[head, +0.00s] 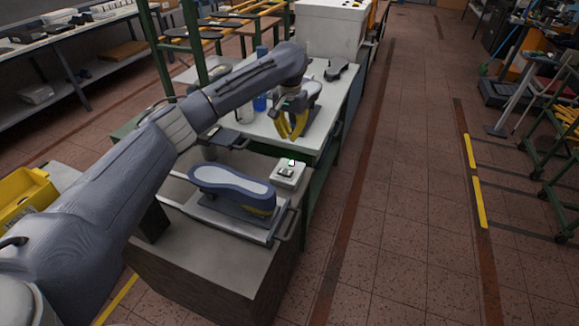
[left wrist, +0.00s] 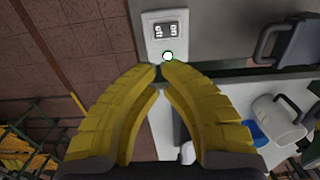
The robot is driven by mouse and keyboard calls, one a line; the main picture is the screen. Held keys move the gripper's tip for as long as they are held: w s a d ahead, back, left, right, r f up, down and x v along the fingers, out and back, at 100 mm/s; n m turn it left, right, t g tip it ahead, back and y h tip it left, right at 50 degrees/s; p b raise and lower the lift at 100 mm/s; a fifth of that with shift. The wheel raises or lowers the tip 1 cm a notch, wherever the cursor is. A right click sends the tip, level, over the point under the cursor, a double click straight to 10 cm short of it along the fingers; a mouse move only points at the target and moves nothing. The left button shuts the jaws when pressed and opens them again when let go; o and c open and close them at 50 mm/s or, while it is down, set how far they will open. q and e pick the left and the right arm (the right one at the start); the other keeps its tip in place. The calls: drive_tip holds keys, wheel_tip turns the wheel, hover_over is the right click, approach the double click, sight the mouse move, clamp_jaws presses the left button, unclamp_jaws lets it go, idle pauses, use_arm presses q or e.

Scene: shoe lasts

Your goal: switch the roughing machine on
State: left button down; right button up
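A small white switch box (head: 283,177) sits at the right end of the grey bench, beside a shoe last. It also shows in the left wrist view (left wrist: 155,43), with a dark rocker switch (left wrist: 166,31) and a small round lamp (left wrist: 168,56), white with a green rim. The switch's position is too small to tell. My left gripper (head: 293,137) has yellow fingers, is above and beyond the box in the head view, and holds nothing. In the left wrist view its fingertips (left wrist: 160,70) come together just below the lamp. My right gripper is not in view.
The blue-grey shoe last (head: 232,184) lies on a metal plate with handles. Behind is a white table (head: 330,110) with a blue bottle (head: 260,102) and a white mug (left wrist: 278,122). A yellow bin (head: 25,195) stands at left.

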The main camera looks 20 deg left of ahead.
sight(287, 169)
use_arm(q)
drive_tip(key=shift+f, duration=0.1)
idle(0.3)
wheel_tip(287, 169, down, 14)
drive_tip(key=shift+r, duration=0.1)
idle(0.6)
drive_tip(key=shift+d+f+y, duration=0.1)
drive_tip(key=shift+f+y, duration=0.35)
drive_tip(key=shift+y, duration=0.15)
drive_tip(key=shift+a+r, duration=0.1)
drive_tip(key=shift+a, duration=0.1)
drive_tip(key=shift+a+r, duration=0.3)
drive_tip(key=shift+a, duration=0.2)
idle(0.3)
